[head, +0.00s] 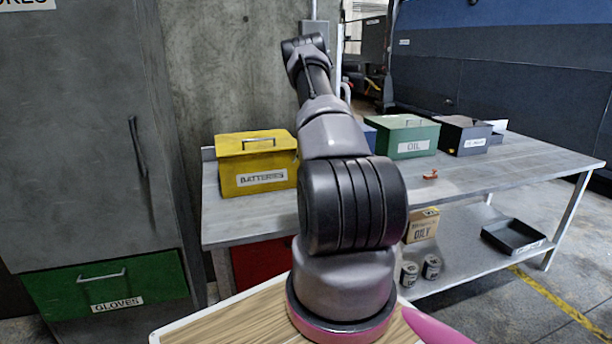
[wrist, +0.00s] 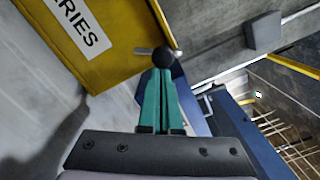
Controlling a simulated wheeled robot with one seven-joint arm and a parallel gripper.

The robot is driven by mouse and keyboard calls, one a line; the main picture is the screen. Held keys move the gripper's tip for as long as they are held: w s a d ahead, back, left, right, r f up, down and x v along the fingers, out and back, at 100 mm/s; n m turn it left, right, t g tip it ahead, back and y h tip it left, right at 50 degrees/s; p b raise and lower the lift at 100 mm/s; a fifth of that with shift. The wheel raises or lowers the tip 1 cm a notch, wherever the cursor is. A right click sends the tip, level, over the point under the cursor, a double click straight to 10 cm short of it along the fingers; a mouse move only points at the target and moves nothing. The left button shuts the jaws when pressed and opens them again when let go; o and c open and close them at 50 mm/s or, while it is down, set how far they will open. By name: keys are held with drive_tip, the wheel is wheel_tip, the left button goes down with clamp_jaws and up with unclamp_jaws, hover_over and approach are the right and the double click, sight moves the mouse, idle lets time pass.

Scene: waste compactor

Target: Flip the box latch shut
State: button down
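The yellow box labelled BATTERIES (head: 257,162) stands on the left end of the metal bench, with its lid down and a handle on top. It also fills the upper left of the wrist view (wrist: 105,55). In the wrist view, a dark round knob (wrist: 163,57) with a short metal bar (wrist: 144,51) shows beside the box's edge; it looks like the latch. My gripper (wrist: 162,72) has its teal fingers together, with the tips right at the knob, which partly hides them. I cannot tell whether they touch it. In the head view my arm hides my gripper and the box's right side.
A blue box (head: 369,137), a green OIL box (head: 408,136) and a dark box (head: 465,135) stand farther right on the bench (head: 520,165). A small orange item (head: 430,175) lies near its front. Cans, a carton and a black tray (head: 512,237) are on the lower shelf.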

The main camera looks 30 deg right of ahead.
drive_tip(key=n, duration=0.2)
drive_tip(key=a+r+n, duration=0.1)
drive_tip(key=shift+w+r+n, duration=0.15)
drive_tip(key=shift+r+n, duration=0.05)
drive_tip(key=shift+n, duration=0.2)
drive_tip(key=shift+a+r, duration=0.1)
drive_tip(key=shift+a, duration=0.1)
idle(0.4)
drive_tip(key=d+v, duration=0.2)
drive_tip(key=v, duration=0.8)
drive_tip(key=s+d+v, duration=0.1)
drive_tip(key=v, duration=1)
drive_tip(key=shift+d+f, duration=0.2)
drive_tip(key=shift+d, duration=0.2)
drive_tip(key=shift+w, duration=0.1)
